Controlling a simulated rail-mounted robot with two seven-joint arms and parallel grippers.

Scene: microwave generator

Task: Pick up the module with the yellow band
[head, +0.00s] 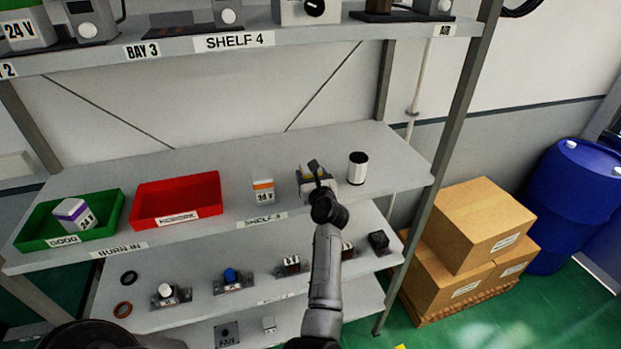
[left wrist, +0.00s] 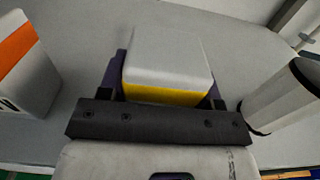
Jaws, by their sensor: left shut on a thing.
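The module with the yellow band (left wrist: 168,58) is a white block between the fingers of my left gripper (left wrist: 163,96). The yellow band shows along its lower edge, and a dark finger lies on each side of it. In the head view my left gripper (head: 318,184) is over the same module (head: 306,173) on the middle shelf, hiding most of it. I cannot tell whether the module touches the shelf. My right gripper is not in view.
An orange-banded module (head: 263,191) stands just left and a white and black cylinder (head: 357,168) just right, both close to my gripper. Farther left are a red bin (head: 180,190) and a green bin (head: 112,218) holding a purple-banded module (head: 75,214). Shelf 4 (head: 290,38) hangs above.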

